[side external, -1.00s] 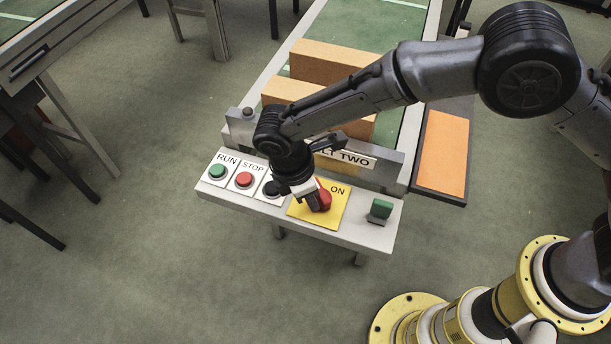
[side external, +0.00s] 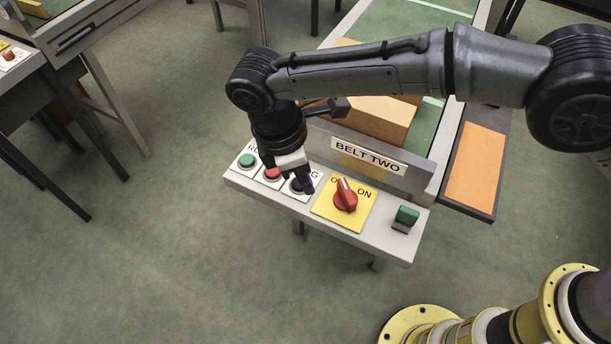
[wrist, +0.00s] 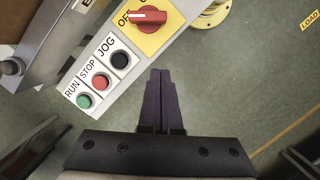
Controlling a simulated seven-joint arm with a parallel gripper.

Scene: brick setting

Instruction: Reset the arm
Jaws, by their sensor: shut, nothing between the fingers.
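My gripper (side external: 307,189) is shut and empty. In the side view its fingertips overlap the black JOG button (side external: 297,186); I cannot tell its height above the panel. In the wrist view my gripper (wrist: 161,74) shows against the floor, with the panel (wrist: 150,60) beyond and to the left. The red rotary knob (side external: 345,198) sits on a yellow OFF/ON plate (side external: 329,210), apart from my fingers. Its white mark points towards the lettered side, apparently nearer OFF.
The green RUN button (side external: 247,161) and red STOP button (side external: 271,174) are at the panel's left, a green switch (side external: 406,215) at its right. Cardboard boxes (side external: 378,120) lie on the belt behind the BELT TWO sign (side external: 369,157). An orange-topped tray (side external: 477,166) stands at right.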

